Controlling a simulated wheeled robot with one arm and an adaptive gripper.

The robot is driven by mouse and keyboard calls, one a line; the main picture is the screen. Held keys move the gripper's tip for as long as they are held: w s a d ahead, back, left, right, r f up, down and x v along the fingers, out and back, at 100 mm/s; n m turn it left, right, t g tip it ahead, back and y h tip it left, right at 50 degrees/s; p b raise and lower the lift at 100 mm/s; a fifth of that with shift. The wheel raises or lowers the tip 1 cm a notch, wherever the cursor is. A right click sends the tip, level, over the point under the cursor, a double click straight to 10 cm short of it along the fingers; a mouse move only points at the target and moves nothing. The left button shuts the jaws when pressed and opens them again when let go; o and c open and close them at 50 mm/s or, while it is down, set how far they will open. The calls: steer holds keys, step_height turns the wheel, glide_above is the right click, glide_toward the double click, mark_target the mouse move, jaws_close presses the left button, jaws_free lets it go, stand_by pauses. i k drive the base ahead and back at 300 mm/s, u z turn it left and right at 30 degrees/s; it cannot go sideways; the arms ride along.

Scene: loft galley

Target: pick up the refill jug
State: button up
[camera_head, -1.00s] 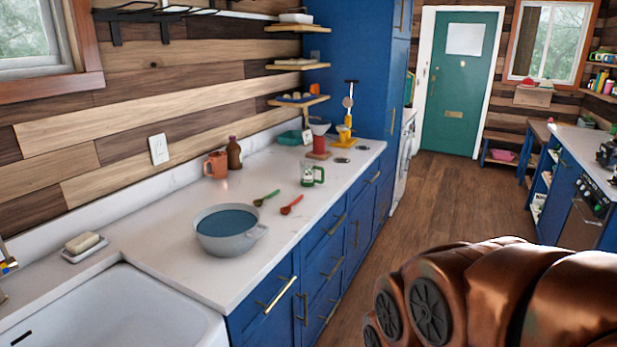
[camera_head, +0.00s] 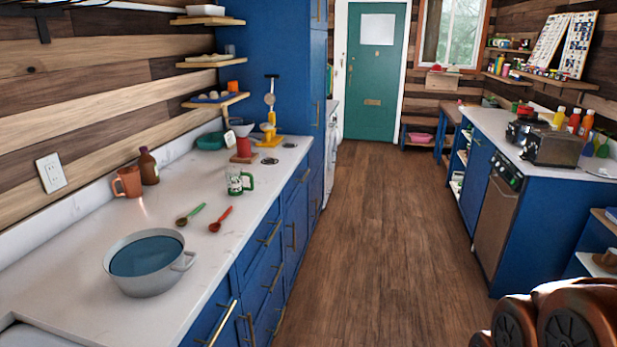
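I cannot tell for certain which vessel is the refill jug. A clear jug with a green handle (camera_head: 236,182) stands upright on the white counter (camera_head: 165,213), near its front edge. A terracotta-coloured jug or mug (camera_head: 128,181) stands further left by the wall, beside a brown bottle (camera_head: 148,166). Only part of my copper-coloured arm shows at the bottom right, far from both vessels. My gripper is out of view.
A grey pot (camera_head: 148,263) of blue liquid sits at the counter's near end. A green spoon (camera_head: 190,214) and red spoon (camera_head: 220,219) lie between pot and clear jug. The wooden floor (camera_head: 350,235) is clear. A toaster-like appliance (camera_head: 552,145) stands on the right counter.

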mark_target(233, 175)
steer(key=z, duration=0.2)
steer(key=i, duration=3.4)
steer(key=u, duration=5.15)
